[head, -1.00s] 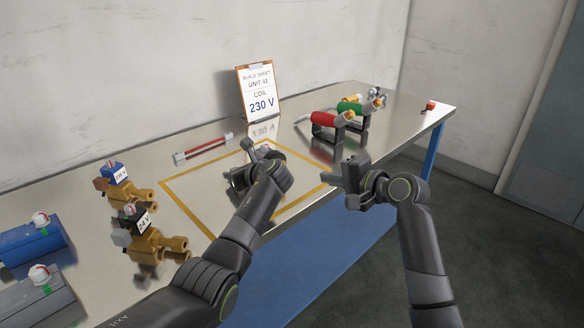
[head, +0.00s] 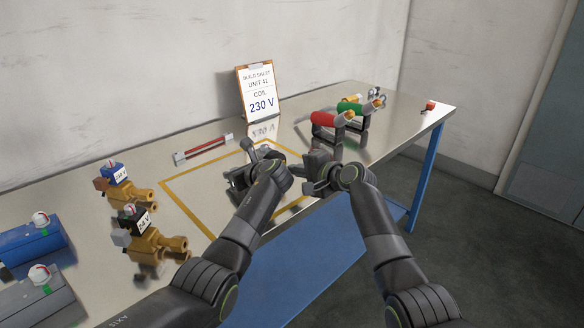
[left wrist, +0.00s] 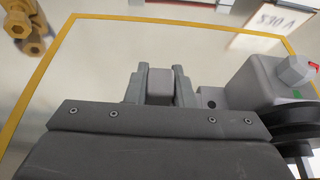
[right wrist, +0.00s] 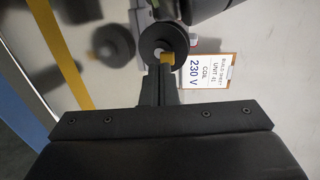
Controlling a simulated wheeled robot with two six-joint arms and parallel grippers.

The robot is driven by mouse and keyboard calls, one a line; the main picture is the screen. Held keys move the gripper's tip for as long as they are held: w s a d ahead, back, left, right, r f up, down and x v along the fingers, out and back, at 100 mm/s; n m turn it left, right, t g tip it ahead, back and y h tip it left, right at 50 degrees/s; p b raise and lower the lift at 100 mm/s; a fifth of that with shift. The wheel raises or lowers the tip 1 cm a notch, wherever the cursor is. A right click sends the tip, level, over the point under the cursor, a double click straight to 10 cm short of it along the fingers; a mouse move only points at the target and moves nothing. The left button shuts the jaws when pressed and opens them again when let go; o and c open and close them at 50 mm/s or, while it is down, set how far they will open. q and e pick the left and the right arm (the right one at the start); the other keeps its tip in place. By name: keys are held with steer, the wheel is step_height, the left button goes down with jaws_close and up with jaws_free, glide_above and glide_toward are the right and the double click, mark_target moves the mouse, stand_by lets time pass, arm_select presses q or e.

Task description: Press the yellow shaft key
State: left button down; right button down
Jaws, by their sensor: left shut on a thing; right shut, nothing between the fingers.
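The yellow shaft key (right wrist: 167,58) shows in the right wrist view as a small yellow piece beside the hub of a black disc (right wrist: 149,37). My right gripper (right wrist: 157,78) is shut and empty, its tips right at the key; I cannot tell if they touch it. In the head view my right gripper (head: 312,180) is close beside my left gripper (head: 254,165), over the taped area. My left gripper (left wrist: 160,92) is shut on a grey block (left wrist: 160,84). A grey housing (left wrist: 255,82) with a red-and-white cap sits beside it, above black discs. The key is hidden in the head view.
Yellow tape (head: 190,217) outlines the work area. Two brass valves, with a blue coil (head: 113,173) and a black coil (head: 133,216), stand left. A build sheet (head: 260,92) reads 230 V. Red (head: 324,119) and green (head: 351,108) handled items stand behind at right.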

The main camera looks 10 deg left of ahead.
steer(key=shift+w+a, duration=0.6)
steer(key=shift+a, duration=0.2)
steer(key=shift+w+a, duration=0.55)
steer(key=shift+a, duration=0.1)
arm_select(q)
steer(key=shift+d, duration=0.15)
arm_select(e)
steer(key=shift+w+a, duration=0.1)
steer(key=shift+a, duration=0.05)
arm_select(q)
steer(key=shift+d, duration=0.1)
arm_select(e)
steer(key=shift+a+r, duration=0.1)
steer(key=shift+s+r, duration=0.1)
steer(key=shift+s, duration=0.15)
steer(key=shift+w+d+v, duration=0.15)
steer(key=shift+v, duration=0.8)
steer(key=shift+w+d+v, duration=0.15)
steer(key=shift+v, duration=0.85)
arm_select(q)
steer(key=shift+a, duration=0.25)
arm_select(e)
steer(key=shift+v, duration=1.95)
